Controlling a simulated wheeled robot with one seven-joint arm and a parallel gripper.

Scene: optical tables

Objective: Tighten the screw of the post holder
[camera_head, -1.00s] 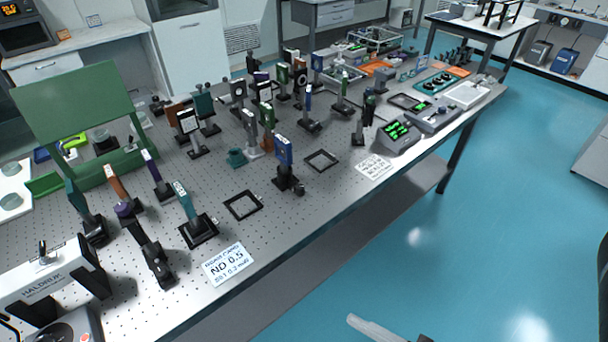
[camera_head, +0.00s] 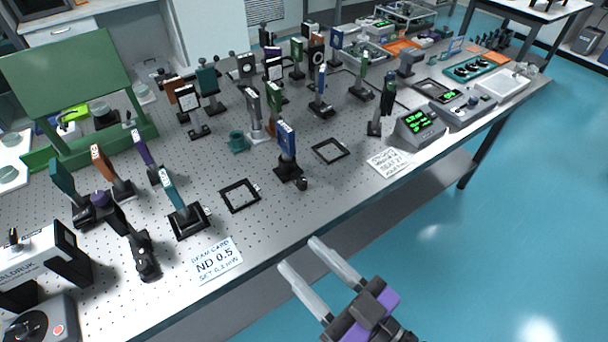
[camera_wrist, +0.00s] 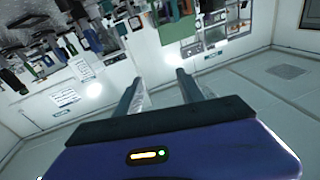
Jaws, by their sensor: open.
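The optical table (camera_head: 330,205) carries several post-mounted parts, and I cannot tell which post holder the task means. A blue mount (camera_head: 287,140) on a black post stands near the front edge, with a dark knob (camera_head: 300,183) at its base. A teal mount (camera_head: 168,188) on a black base stands further left, with a small knob at the base's right side. My gripper (camera_head: 301,263) is open and empty, in front of the table's front edge. In the wrist view its fingers (camera_wrist: 158,85) are apart with nothing between them.
Two empty black square frames (camera_head: 240,195) (camera_head: 330,150) lie flat near the front. A control box with green digits (camera_head: 420,122) sits at the right. A green board (camera_head: 65,70) stands at back left. The floor in front is clear.

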